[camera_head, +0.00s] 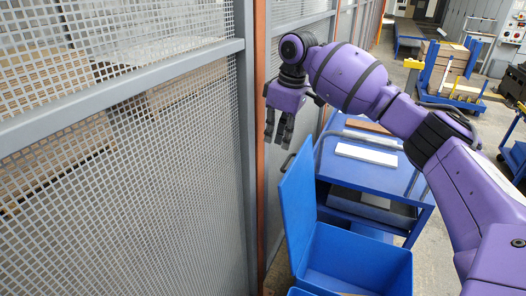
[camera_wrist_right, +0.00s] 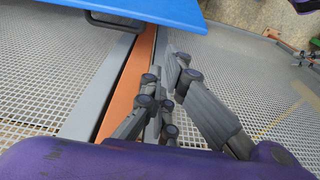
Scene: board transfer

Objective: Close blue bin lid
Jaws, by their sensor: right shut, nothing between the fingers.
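The blue bin (camera_head: 362,262) stands low in the middle of the head view. Its blue lid (camera_head: 298,208) is open and stands steeply upright on the bin's left side, with a small dark handle (camera_head: 288,161) near its top. My right gripper (camera_head: 276,143) is shut and empty, fingers pointing down, above and slightly left of the lid's top edge in the picture. It looks apart from the lid. The right wrist view also shows its dark fingers (camera_wrist_right: 170,85). My left gripper is not in view.
A grey mesh fence (camera_head: 120,190) with an orange post (camera_head: 261,150) runs close along the left. A blue cart (camera_head: 385,180) carrying a white board (camera_head: 366,155) and a brown board (camera_head: 367,126) stands behind the bin. A blue trolley with boxes (camera_head: 450,75) is farther back.

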